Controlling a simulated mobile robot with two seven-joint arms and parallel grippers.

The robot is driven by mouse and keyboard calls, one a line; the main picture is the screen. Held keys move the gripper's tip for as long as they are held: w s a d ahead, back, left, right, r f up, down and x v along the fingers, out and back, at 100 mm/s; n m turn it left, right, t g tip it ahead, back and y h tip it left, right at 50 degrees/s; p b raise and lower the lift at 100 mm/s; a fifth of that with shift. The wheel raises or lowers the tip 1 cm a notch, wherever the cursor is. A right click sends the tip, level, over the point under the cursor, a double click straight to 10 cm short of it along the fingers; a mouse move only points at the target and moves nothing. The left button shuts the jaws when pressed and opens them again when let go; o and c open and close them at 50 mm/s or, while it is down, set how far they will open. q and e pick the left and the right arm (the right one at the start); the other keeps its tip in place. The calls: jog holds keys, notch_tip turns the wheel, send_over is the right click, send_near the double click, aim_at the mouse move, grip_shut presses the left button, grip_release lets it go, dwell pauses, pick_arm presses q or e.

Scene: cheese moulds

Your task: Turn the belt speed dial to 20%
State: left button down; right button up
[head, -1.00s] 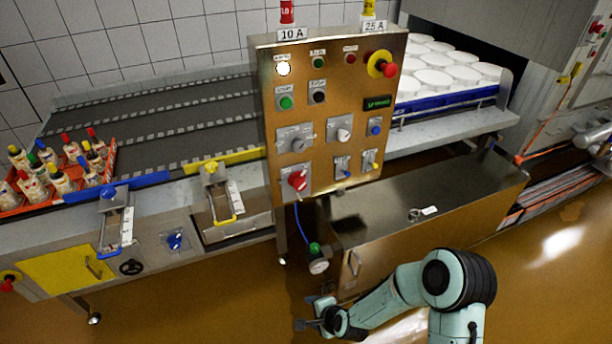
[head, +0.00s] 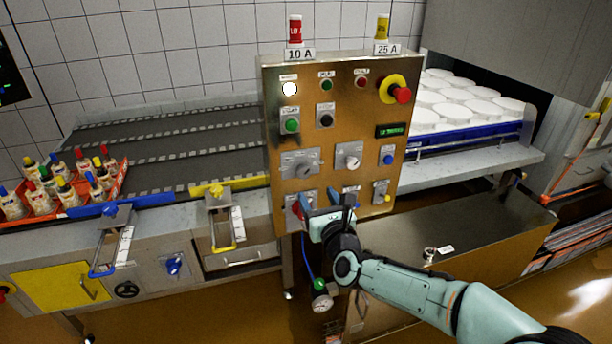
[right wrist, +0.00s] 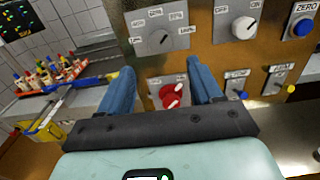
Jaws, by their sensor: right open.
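A grey dial on a plate with percent marks (head: 302,168) sits on the left of the brass control panel (head: 338,110). It also shows in the right wrist view (right wrist: 158,39), upper middle; its exact setting is too small to read. My right gripper (head: 321,198) is open and empty in front of the panel's lower part, below the grey dial. In the right wrist view a red knob (right wrist: 171,95) shows between its blue fingers (right wrist: 158,80); I cannot tell whether they touch it. My left gripper is not in view.
A white knob (head: 349,157) sits right of the grey dial. A red mushroom button (head: 402,95) is at the panel's upper right. The conveyor (head: 170,140) with an orange crate of bottles (head: 122,183) is left; white moulds (head: 455,112) stand right.

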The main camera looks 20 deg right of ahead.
aim_at(305, 175)
jog(key=w+p, duration=0.2)
jog(key=w, duration=0.8)
jog(key=shift+a+p, duration=0.15)
jog(key=shift+p, duration=0.25)
jog(key=c, duration=1.1)
